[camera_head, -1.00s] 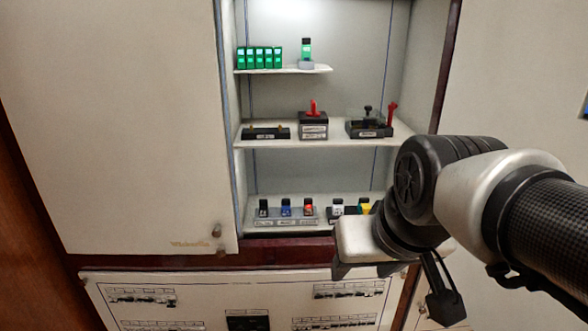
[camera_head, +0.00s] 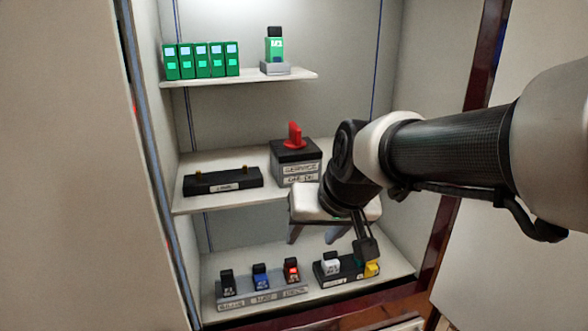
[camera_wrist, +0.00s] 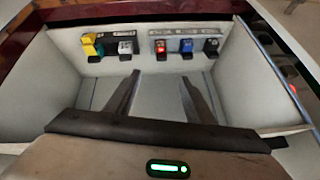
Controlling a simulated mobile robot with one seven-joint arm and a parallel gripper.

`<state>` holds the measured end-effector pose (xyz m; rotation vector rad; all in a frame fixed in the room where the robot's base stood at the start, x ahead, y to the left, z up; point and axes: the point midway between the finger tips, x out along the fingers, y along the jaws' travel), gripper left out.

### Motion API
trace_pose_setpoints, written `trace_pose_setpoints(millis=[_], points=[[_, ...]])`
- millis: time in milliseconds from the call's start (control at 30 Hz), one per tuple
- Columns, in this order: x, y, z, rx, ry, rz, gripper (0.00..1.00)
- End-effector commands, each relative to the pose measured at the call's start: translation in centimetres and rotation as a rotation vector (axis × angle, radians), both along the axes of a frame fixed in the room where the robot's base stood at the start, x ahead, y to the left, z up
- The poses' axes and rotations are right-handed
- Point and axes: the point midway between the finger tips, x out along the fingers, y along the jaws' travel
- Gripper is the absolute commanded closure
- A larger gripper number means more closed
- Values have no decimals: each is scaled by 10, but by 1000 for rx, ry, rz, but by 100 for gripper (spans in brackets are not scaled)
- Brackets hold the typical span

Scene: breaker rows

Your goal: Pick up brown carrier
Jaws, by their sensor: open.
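I cannot pick out a carrier that is clearly brown in either view. On the bottom shelf, one rack (camera_head: 262,292) holds a black carrier (camera_head: 227,284), a blue carrier (camera_head: 261,276) and a red-fronted carrier (camera_head: 291,270). A dark rack (camera_head: 338,279) to its right holds a white carrier (camera_head: 330,264) and a yellow carrier (camera_head: 371,269); a teal piece beside the yellow one is partly hidden by my arm. My gripper (camera_head: 314,236) is open and empty above this shelf. In the wrist view, its fingers (camera_wrist: 161,78) point toward the racks, apart from them.
The middle shelf (camera_head: 228,200) has a black base (camera_head: 222,181) with two small brassy pegs and a red-handled switch (camera_head: 294,137). The top shelf (camera_head: 245,80) holds several green blocks (camera_head: 202,60) and a green unit (camera_head: 275,46). Cabinet walls close in both sides.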

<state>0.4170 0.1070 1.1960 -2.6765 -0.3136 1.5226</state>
Motion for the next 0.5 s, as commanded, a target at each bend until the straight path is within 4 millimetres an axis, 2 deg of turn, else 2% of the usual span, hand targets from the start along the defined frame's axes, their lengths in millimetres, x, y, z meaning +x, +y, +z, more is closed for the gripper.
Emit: trace_pose_setpoints(millis=[500], points=[[48, 20, -87, -2, 5, 0, 51]])
